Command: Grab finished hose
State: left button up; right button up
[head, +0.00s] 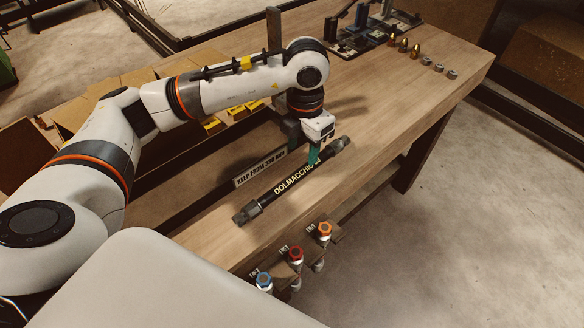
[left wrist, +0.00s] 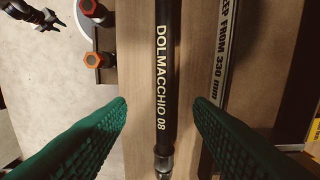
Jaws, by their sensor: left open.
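The finished hose (head: 290,184) is black with "DOLMACCHIO" lettering and dark metal fittings at both ends. It lies on the wooden table near its front edge, slanting up to the right. My left gripper (head: 313,152) is over the right part of the hose. In the left wrist view the hose (left wrist: 165,80) runs down the middle, between the two open green fingers (left wrist: 162,108). The fingers stand apart from it on both sides, and nothing is held.
A labelled strip (head: 260,168) lies just behind the hose. Blue (head: 263,280), red (head: 295,254) and orange (head: 324,230) fittings sit at the table's front edge. Brass and steel fittings (head: 415,50) and a dark tool tray (head: 365,40) stand farther back. Cardboard boxes (head: 85,105) are at the left.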

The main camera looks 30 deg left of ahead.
aim_at(299, 172)
pick_arm(q)
notch_tip(299, 172, down, 3)
jog(key=shift+s+f+p, duration=0.1)
jog(key=shift+p, duration=0.3)
jog(key=shift+a+f, duration=0.1)
jog(key=shift+f, duration=0.15)
jog(key=f, duration=0.1)
jog(key=f+p, duration=0.1)
jog(key=f, duration=0.1)
jog(key=f+p, duration=0.1)
jog(key=shift+a+f, duration=0.15)
jog(key=shift+a, duration=0.1)
jog(key=shift+f, duration=0.35)
jog(key=shift+r, duration=0.1)
grip_shut()
pick_arm(e)
jog(key=r, duration=0.3)
jog(key=shift+s+d+r, duration=0.15)
jog(key=shift+d+r, duration=0.1)
jog(key=shift+r, duration=0.1)
